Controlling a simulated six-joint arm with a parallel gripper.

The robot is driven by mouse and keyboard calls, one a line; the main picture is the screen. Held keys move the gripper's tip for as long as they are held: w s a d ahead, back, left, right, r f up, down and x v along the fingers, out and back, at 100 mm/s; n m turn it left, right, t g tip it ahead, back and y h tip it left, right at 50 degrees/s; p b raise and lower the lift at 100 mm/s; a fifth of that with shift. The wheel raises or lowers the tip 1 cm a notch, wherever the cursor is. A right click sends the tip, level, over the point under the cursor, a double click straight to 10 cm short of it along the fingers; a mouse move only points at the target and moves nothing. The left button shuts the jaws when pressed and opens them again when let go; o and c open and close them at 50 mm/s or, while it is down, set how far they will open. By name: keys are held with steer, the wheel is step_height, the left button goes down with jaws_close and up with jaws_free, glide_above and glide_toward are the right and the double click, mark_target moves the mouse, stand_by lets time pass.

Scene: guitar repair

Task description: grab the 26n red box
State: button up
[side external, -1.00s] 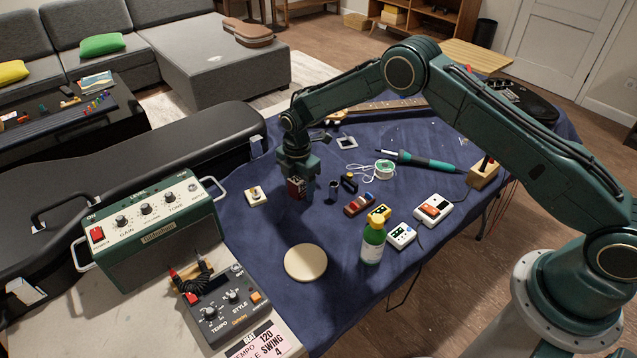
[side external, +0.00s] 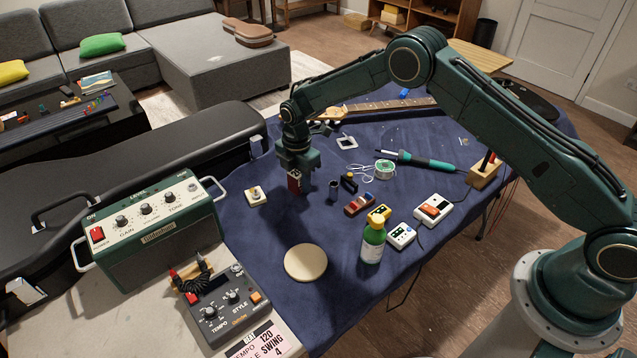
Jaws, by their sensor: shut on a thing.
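A small red box (side external: 294,183) stands upright between the fingers of my gripper (side external: 296,172), near the left part of the blue cloth. My gripper points down and is shut on the box. The fingers cover the box's upper part. Any lettering on it is too small to read. I cannot tell whether its bottom touches the cloth.
A small dark cylinder (side external: 334,190) and a dark red item (side external: 360,204) lie to the right of my gripper. A green bottle (side external: 373,240), a round pale disc (side external: 305,262) and a soldering iron (side external: 425,160) are also on the cloth.

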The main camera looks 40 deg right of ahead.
step_height(320, 180, up, 18)
stand_by(0.5)
stand_by(0.5)
